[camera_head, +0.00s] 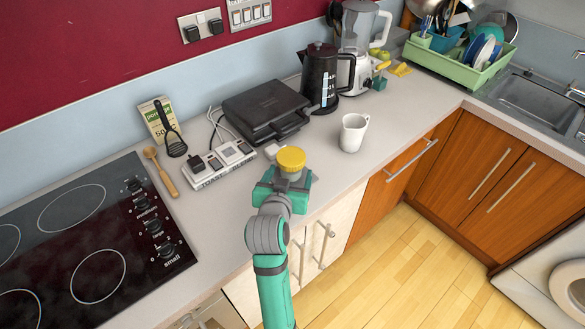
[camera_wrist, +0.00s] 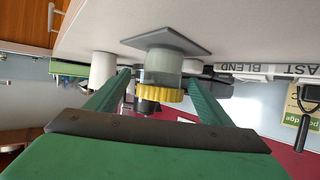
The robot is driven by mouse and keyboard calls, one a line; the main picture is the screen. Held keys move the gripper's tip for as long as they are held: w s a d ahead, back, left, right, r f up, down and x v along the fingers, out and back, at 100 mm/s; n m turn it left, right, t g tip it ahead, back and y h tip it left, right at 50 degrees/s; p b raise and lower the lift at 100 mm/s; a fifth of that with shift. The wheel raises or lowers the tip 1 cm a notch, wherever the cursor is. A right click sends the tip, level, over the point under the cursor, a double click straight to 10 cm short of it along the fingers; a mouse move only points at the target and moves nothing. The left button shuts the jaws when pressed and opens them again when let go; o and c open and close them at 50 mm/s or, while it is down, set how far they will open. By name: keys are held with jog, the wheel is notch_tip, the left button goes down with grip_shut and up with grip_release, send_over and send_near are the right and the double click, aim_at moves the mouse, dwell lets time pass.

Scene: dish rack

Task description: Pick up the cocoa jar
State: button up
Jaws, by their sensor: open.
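The jar with a yellow lid (camera_head: 291,158), which I take as the cocoa jar, stands on the counter near its front edge. No readable label shows on it. In the wrist view, which is upside down, its pale grey-green body (camera_wrist: 162,62) and ridged yellow lid show between my two green fingers, upright on a grey square base or mat (camera_wrist: 172,38). My gripper (camera_wrist: 158,77) is open, with one finger on each side of the jar and a visible gap to each. In the head view my wrist and gripper hide most of the jar's lower part.
A white mug (camera_head: 353,133) stands to the right. Behind are a black toaster press (camera_head: 264,108), a black kettle (camera_head: 320,76) and a blender (camera_head: 360,30). Counter right of the mug is clear.

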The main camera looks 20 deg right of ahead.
jog(key=shift+w+d+f, duration=0.1)
jog(key=shift+w+f, duration=0.2)
jog(key=shift+w, duration=0.2)
jog(key=shift+x, duration=2.25)
jog(key=shift+f, duration=0.1)
jog(key=c, duration=1.4)
